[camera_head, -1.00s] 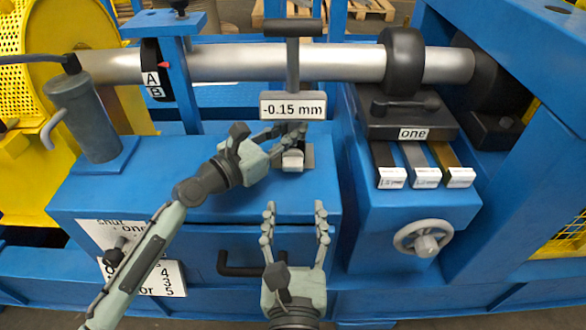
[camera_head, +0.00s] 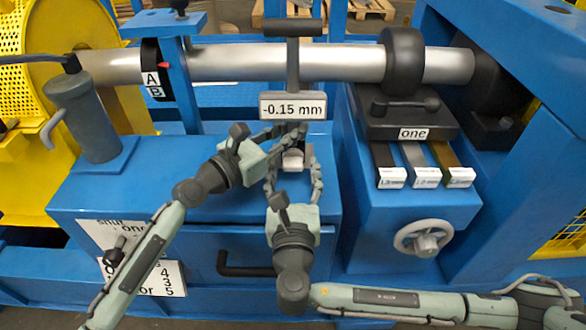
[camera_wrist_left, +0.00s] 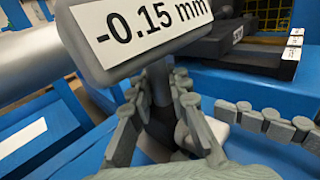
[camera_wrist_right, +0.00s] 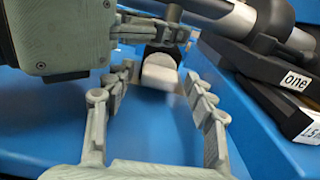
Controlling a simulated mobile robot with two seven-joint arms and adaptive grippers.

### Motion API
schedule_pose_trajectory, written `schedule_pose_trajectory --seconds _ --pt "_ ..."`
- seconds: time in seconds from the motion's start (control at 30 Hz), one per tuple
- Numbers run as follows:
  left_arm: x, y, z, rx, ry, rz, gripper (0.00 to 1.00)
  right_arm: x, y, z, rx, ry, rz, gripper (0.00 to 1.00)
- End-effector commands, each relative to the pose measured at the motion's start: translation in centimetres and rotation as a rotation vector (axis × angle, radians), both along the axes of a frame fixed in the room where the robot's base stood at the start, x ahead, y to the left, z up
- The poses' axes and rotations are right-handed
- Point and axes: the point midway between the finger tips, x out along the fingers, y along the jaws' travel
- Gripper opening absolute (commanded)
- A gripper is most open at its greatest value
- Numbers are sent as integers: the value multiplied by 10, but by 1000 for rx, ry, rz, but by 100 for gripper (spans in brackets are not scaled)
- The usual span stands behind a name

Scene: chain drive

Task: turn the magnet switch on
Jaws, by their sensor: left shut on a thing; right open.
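The magnet switch, a small pale block (camera_head: 292,163), sits low on the dark magnet base under the gauge display reading "-0.15 mm" (camera_head: 292,106). It also shows in the right wrist view (camera_wrist_right: 158,74) and partly behind my left fingers in the left wrist view (camera_wrist_left: 218,128). My left gripper (camera_head: 288,135) is shut on the dark gauge stand (camera_wrist_left: 160,105) just above the switch. My right gripper (camera_head: 293,170) is open, pointing at the switch. Its fingers lie to either side of the block in the right wrist view, with gaps; contact is not visible.
A steel shaft (camera_head: 240,61) runs behind the gauge. A black block labelled "one" (camera_head: 413,133), three labelled strips (camera_head: 425,176) and a grey handwheel (camera_head: 423,238) are to the right. A drawer handle (camera_head: 235,266) is below.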

Motion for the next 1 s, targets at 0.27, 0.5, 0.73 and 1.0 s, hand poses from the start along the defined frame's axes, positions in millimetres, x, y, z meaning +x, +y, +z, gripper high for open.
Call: schedule_pose_trajectory --seconds 0.27,0.5,0.73,1.0 --pt "1 1 0 1 -1 3 0 0 0 0 0 0 1 42" --pt "1 2 0 1 -1 4 0 0 0 0 0 0 0 12" --pt "1 2 0 1 -1 4 0 -1 0 -1 41 4 0 6" --pt "1 2 0 1 -1 4 0 -1 0 0 73 0 0 5"
